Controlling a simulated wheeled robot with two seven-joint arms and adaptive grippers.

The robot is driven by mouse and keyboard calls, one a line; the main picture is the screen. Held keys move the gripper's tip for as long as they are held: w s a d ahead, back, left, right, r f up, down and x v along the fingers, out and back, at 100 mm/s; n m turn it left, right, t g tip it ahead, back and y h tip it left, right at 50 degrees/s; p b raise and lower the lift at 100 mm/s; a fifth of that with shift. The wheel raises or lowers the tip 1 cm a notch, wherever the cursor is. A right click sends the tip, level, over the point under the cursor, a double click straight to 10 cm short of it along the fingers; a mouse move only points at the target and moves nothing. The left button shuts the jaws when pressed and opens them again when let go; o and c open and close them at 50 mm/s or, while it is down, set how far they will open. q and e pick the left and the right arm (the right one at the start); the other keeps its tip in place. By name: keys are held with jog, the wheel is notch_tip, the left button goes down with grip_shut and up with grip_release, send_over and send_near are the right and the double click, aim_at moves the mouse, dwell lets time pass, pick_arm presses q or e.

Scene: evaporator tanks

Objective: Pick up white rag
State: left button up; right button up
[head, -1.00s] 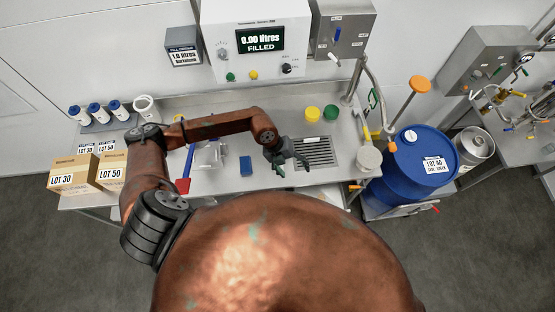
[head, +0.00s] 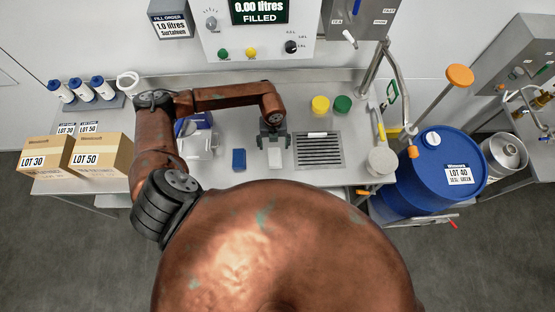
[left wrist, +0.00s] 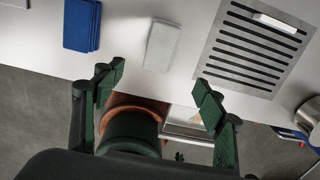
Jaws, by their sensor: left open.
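The white rag (head: 275,158) lies flat on the steel bench, between a blue rag and the drain grate. It also shows in the left wrist view (left wrist: 162,45) as a pale folded rectangle near the bench's front edge. My left gripper (head: 273,141) is open and empty, just behind the white rag in the head view. In the left wrist view the two green fingers (left wrist: 160,80) are spread wide, with the rag ahead of the gap between them, not touching it. My right gripper is not in view.
The blue rag (head: 239,159) lies close to the left of the white rag. The slotted drain grate (head: 318,150) is to the right, with a white item on its rear edge. Yellow (head: 320,105) and green (head: 342,104) caps stand behind. The clear container (head: 203,143) is further left.

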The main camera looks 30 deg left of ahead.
pick_arm(q)
jog(key=b, duration=0.4)
send_over(275, 157)
jog(key=f, duration=0.6)
jog(key=shift+s+f, duration=0.35)
jog(key=shift+f, duration=1.4)
jog(key=f, duration=0.5)
jog(key=shift+w, duration=0.4)
jog(key=shift+a, duration=0.1)
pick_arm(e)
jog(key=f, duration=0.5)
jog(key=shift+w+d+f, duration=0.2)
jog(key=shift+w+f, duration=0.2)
pick_arm(q)
jog(key=shift+c, duration=0.2)
jog(key=c, duration=1.2)
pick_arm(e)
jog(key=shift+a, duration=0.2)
pick_arm(q)
jog(key=shift+r, duration=0.1)
jog(key=shift+c, duration=0.2)
